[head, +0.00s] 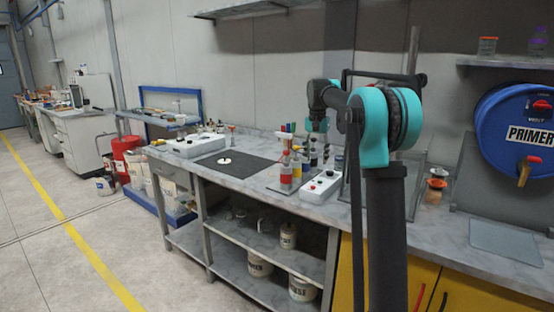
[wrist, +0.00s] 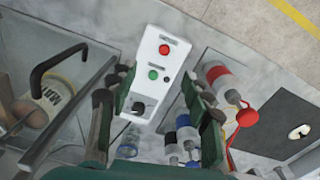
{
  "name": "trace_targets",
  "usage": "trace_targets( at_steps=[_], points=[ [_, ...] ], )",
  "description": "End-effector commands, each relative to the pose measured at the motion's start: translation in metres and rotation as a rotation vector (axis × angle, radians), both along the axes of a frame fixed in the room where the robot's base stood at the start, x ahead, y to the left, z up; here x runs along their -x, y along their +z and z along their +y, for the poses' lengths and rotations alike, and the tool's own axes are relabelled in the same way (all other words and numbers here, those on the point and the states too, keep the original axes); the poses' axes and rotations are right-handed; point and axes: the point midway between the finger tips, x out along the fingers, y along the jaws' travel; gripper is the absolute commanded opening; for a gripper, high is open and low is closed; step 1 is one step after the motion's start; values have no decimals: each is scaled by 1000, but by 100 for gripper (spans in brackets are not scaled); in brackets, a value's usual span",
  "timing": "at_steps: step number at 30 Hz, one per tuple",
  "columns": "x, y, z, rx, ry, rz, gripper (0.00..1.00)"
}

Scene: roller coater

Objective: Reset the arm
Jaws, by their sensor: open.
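My arm rises in front of the counter in the head view, with teal and black joints. My gripper (wrist: 158,78) shows in the wrist view with its two dark green fingers apart. No object is held between them. A white control box (wrist: 160,60) with red and green buttons and a black knob lies below and beyond the fingers. It also shows in the head view (head: 318,188) on the counter. In the head view the gripper points down near the bottles, partly hard to make out against them.
Several bottles (head: 288,172) with coloured caps stand on the counter (head: 462,228), left of the control box. A dark mat (head: 245,166) with a pale disc lies farther left. Glass panels stand right of the box. A blue PRIMER drum (head: 490,115) is at the right.

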Motion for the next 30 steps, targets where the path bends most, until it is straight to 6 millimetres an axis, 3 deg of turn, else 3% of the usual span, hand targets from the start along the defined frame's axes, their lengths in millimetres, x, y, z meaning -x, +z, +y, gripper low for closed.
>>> trace_targets(
  at_steps=[8, 14, 23, 30],
  points=[
    [31, -20, -7, -4, 47, -36, 49],
    [73, -47, -13, -6, 105, -81, 49],
    [193, -127, -28, 5, 241, -191, 49],
    [306, -203, -35, 29, 349, -279, 49]
  ],
)
